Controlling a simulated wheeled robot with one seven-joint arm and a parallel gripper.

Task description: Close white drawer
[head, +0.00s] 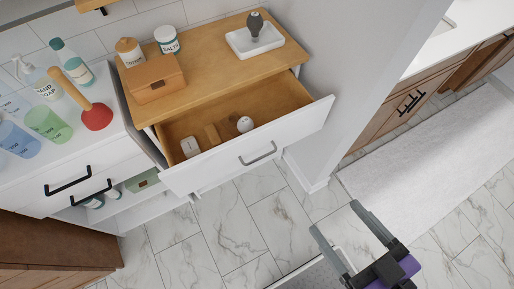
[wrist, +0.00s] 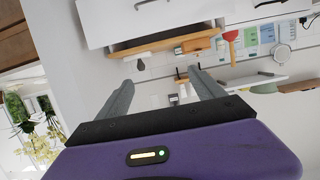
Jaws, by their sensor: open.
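The white drawer (head: 300,128) is pulled well out of a wood-topped cabinet in the head view. Its white front has a grey bar handle (head: 258,153), and its wooden inside shows. A white box-like item (head: 190,147), a wooden block (head: 212,134) and a round white item (head: 245,124) lie inside. The wrist view is upside down and shows a white front (wrist: 150,22) with a handle near the top edge. My gripper (head: 335,216) is open and empty, in front of the drawer and to its right, apart from it. Its spread fingers also show in the wrist view (wrist: 160,75).
The cabinet top (head: 205,80) holds a wooden box (head: 155,80), jars and a white tray (head: 268,40). A counter at left carries a plunger (head: 97,115), bottles and cups. A wall end (head: 345,110) stands right of the drawer. Marble floor (head: 225,225) lies open in front.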

